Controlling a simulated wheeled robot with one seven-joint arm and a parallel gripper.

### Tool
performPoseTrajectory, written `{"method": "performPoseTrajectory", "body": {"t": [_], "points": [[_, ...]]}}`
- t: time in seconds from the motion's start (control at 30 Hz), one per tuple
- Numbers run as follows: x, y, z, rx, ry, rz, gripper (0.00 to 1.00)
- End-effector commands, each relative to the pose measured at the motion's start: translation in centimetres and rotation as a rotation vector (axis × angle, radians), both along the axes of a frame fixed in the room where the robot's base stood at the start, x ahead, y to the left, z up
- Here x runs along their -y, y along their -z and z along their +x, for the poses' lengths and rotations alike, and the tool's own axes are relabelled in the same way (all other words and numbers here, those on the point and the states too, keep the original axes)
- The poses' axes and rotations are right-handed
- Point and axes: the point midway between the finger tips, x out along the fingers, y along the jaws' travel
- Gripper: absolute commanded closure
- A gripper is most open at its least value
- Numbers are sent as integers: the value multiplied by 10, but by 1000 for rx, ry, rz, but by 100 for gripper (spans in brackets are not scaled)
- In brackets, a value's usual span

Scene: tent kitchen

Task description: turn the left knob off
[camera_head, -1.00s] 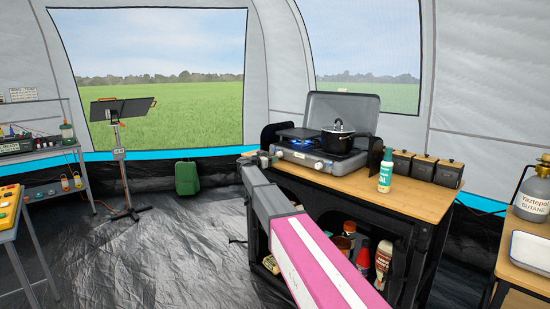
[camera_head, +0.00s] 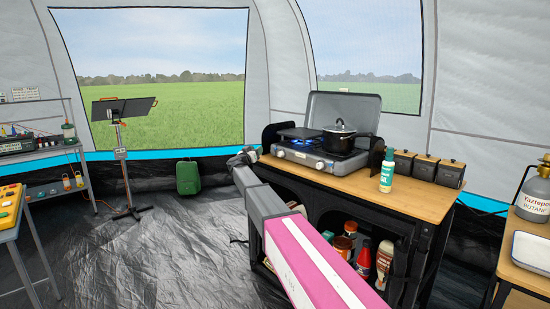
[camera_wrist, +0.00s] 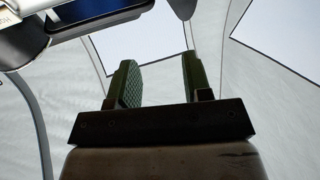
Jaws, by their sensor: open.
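The camping stove (camera_head: 340,168) stands on the wooden-topped cabinet in the head view. Its left knob (camera_head: 281,154) is a small pale knob on the front panel's left end. A blue flame shows on the left burner (camera_head: 303,141). My gripper (camera_head: 246,155) is left of the stove's front left corner, at about cabinet-top height and apart from the knob. In the wrist view my gripper (camera_wrist: 160,75) has its two green-padded fingers spread, with nothing between them. The knob's exact angle is too small to tell.
A black pot (camera_head: 340,136) stands on the stove's right side. A green bottle (camera_head: 386,170) and several dark canisters (camera_head: 425,167) stand on the cabinet top (camera_head: 415,196) to the right.

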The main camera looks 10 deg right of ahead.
Motion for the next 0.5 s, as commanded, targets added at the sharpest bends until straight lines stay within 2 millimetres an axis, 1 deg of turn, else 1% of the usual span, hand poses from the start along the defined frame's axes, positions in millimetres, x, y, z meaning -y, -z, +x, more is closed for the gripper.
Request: {"method": "performPoseTrajectory", "body": {"t": [0.03,0.1,0.17,0.23,0.3,0.37,0.4,0.5], "points": [[-14,-9,11,-15,-62,-93,55],[-36,-20,23,-45,-153,-247,55],[-56,-27,33,-78,-229,-388,55],[-80,-30,43,-127,-314,-561,55],[-103,-28,51,-186,-392,-741,55],[-121,-22,57,-244,-452,-895,55],[-131,-17,60,-286,-489,-999,55],[-150,2,66,-408,-571,-1255,55]]}}
